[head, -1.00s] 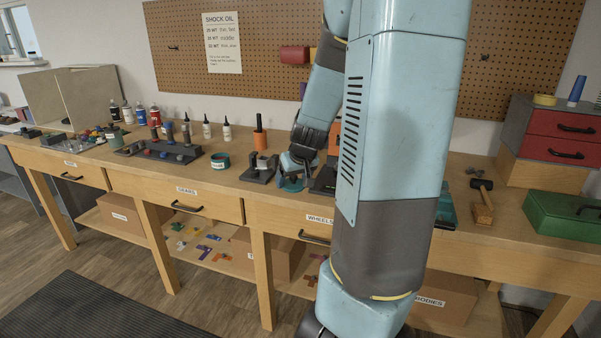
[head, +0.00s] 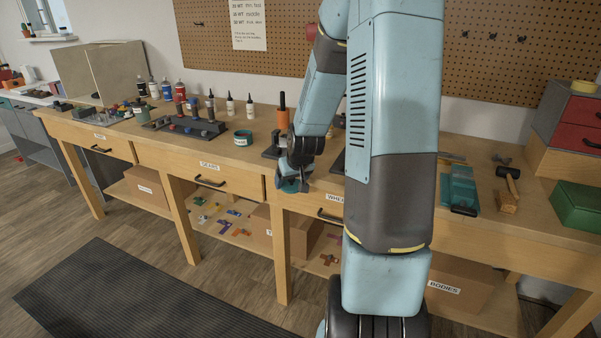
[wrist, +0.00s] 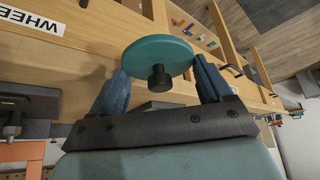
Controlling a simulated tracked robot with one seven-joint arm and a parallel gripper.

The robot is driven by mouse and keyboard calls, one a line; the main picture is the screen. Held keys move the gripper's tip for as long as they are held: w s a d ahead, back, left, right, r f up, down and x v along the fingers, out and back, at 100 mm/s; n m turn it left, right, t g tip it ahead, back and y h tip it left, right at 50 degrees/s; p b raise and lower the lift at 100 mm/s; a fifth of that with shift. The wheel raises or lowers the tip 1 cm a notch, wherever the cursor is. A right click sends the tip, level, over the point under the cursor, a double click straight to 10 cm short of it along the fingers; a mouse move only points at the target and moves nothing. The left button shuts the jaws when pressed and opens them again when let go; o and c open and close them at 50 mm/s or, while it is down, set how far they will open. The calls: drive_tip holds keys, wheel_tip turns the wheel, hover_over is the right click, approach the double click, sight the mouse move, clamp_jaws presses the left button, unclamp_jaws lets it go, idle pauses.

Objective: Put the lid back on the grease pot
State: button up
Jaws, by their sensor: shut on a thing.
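My gripper (head: 291,180) is shut on the teal lid (head: 290,187), at the bench's front edge. In the wrist view the round lid (wrist: 158,58) sits between my gripper's two blue fingers (wrist: 161,80), held at its rim, with its black knob (wrist: 160,78) toward the camera. The lid is apart from the pot.
A dark rack (head: 190,128) and several bottles stand left of and behind the pot. A teal tray (head: 458,188), a hammer (head: 509,187) and a green box (head: 580,207) are at the right. Bare bench lies around the pot.

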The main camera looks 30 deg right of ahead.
drive_tip(key=w+a+f, duration=0.3)
drive_tip(key=a+f, duration=0.3)
drive_tip(key=f, duration=0.3)
drive_tip(key=w+a+f+n, duration=0.1)
drive_tip(key=w+a+f, duration=0.2)
drive_tip(key=a+f, duration=0.3)
wheel_tip(320, 180, down, 3)
drive_tip(key=shift+f+y, duration=0.1)
drive_tip(key=shift+y, duration=0.2)
drive_tip(key=shift+a+r, duration=0.1)
drive_tip(key=shift+r, duration=0.1)
